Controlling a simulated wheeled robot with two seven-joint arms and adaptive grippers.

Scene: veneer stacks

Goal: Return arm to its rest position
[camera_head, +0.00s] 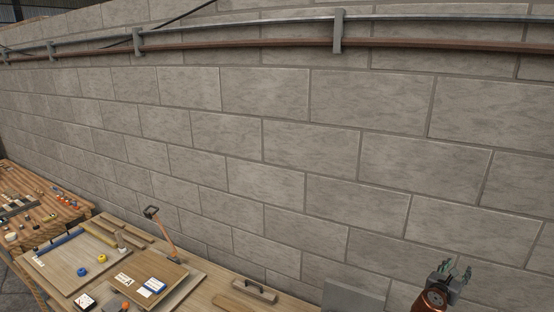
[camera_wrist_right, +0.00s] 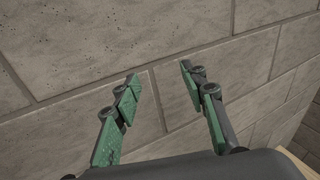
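My right gripper (camera_head: 455,271) is at the lower right of the head view, raised in front of the block wall (camera_head: 300,130). In the right wrist view its two green-padded fingers (camera_wrist_right: 160,88) are spread apart with nothing between them, and the wall fills the background. My left gripper is not in the head view.
A wooden workbench (camera_head: 215,286) runs along the wall at the lower left. It holds veneer boards (camera_head: 145,270), a blue roll (camera_head: 82,271), a yellow roll (camera_head: 102,258) and a hammer-like tool (camera_head: 160,230). A grey panel (camera_head: 352,298) stands left of my right gripper. Pipes (camera_head: 250,50) cross the wall.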

